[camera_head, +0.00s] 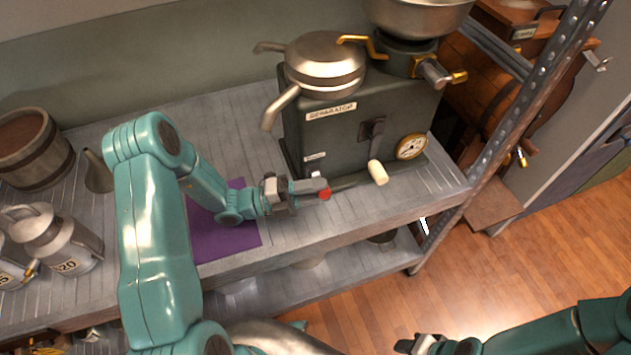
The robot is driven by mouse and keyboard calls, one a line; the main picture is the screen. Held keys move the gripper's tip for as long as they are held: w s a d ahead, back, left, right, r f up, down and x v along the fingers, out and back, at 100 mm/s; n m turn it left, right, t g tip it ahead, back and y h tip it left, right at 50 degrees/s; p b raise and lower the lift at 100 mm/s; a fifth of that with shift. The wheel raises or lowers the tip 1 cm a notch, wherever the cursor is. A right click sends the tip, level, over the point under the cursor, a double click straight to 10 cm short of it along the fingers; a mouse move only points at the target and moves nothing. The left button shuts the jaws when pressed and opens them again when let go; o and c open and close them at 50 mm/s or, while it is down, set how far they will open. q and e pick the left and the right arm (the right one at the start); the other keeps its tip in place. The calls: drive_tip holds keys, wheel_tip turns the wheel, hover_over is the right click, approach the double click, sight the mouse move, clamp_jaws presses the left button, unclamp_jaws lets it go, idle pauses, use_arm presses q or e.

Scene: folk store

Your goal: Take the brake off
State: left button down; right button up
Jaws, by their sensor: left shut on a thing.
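The dark grey separator (345,125) stands on the shelf, with a "SEPARATOR" plate on its front and a smaller label lower down, too small to read. A red-ended brake lever (325,193) shows low at its front left. My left gripper (308,189) is shut at this lever, just in front of the machine's base; the fingers hide most of it. My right gripper (420,344) is at the bottom edge, away from the machine; its finger gap is unclear.
A crank with a cream handle (378,172) and a round gauge (411,147) are right of the lever. A purple mat (222,240) lies under my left arm. Milk cans (58,240) and a wooden bucket (35,150) stand left. A metal post (500,140) bounds the right.

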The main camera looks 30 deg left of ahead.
use_arm(q)
drive_tip(key=n, duration=0.1)
drive_tip(key=r+n+t+p, duration=0.1)
drive_tip(key=n+p, duration=0.1)
drive_tip(key=n, duration=0.1)
drive_tip(key=shift+w+a+r+t, duration=0.2)
drive_tip(key=shift+a+r+t, duration=0.1)
drive_tip(key=shift+t, duration=0.1)
drive_tip(key=shift+n+p, duration=0.3)
drive_tip(key=c, duration=1.1)
unclamp_jaws()
drive_tip(key=shift+d, duration=0.1)
